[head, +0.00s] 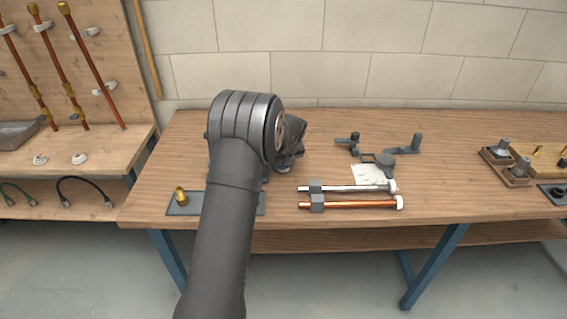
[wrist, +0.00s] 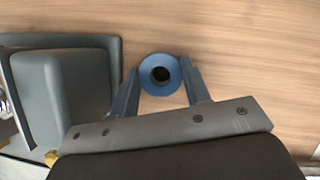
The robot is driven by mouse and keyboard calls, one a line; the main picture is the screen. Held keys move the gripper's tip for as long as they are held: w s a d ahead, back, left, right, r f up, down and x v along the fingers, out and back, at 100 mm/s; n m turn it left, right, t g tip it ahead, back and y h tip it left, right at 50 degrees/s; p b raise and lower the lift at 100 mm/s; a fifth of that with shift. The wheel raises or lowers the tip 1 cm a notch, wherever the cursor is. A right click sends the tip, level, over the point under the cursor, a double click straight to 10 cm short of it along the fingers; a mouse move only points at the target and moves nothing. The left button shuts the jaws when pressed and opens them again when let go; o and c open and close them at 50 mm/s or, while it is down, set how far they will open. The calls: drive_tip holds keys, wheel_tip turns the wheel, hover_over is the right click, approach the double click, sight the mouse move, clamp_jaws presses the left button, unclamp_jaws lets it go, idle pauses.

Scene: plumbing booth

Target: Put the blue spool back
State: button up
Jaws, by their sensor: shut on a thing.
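The blue spool (wrist: 147,76), a ring with a dark round hole, shows in the wrist view over the wooden bench top. My gripper (wrist: 159,67) has a finger on each side of it and is shut on it. The picture does not make clear how far the spool is above the wood. In the head view my own arm hides the gripper tips and the spool.
A grey block-like holder (wrist: 80,88) stands left of the spool. On the bench (head: 455,190) are a grey mat with a brass fitting (head: 181,196), a copper pipe (head: 360,205) beside a silver one (head: 355,188), and small trays (head: 515,182) at right. Bare wood lies right of the spool.

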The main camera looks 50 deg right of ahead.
drive_tip(key=o, duration=1)
drive_tip(key=shift+c, duration=0.2)
drive_tip(key=v, duration=1.2)
drive_tip(key=x, duration=1.2)
drive_tip(key=shift+f, duration=0.15)
wheel_tip(320, 180, up, 3)
drive_tip(key=shift+r, duration=0.6)
